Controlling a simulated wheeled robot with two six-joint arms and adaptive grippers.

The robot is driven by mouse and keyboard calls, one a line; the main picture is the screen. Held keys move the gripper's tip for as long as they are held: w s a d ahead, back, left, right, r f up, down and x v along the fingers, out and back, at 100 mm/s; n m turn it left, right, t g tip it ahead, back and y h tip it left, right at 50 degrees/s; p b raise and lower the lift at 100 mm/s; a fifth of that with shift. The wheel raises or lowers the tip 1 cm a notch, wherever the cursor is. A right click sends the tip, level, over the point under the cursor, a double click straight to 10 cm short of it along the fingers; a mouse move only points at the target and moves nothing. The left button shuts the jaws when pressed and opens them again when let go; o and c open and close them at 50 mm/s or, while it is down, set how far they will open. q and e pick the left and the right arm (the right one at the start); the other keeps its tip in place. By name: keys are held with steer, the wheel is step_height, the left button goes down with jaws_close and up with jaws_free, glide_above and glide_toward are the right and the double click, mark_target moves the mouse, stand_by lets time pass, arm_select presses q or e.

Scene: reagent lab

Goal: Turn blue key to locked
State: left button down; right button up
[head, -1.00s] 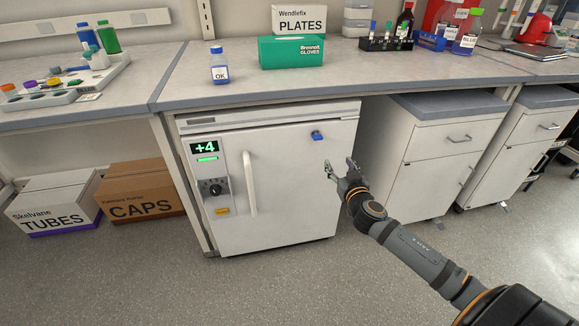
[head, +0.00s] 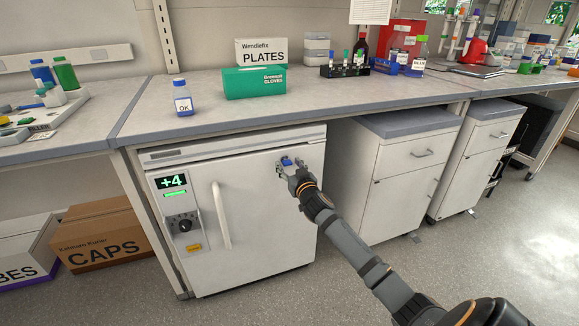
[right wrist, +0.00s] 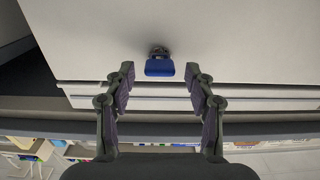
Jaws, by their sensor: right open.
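The blue key (head: 287,161) sits in a lock near the upper right of the white fridge door (head: 262,215). In the right wrist view the blue key (right wrist: 159,68) shows with its metal lock behind it, centred between the fingertips and slightly beyond them. My right gripper (head: 288,170) is open in front of the key, with one finger on each side and visible gaps to it. The right wrist view shows its two fingers (right wrist: 160,82) spread apart and empty. My left gripper is in no view.
The fridge has a +4 display (head: 171,182), a dial and a vertical handle (head: 221,215). The bench above bears a blue-capped bottle (head: 182,98) and a green glove box (head: 254,82). A drawer cabinet (head: 405,175) stands right of the fridge. A CAPS box (head: 100,235) is at left.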

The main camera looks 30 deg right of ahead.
steer(key=shift+c, duration=0.4)
jaws_close()
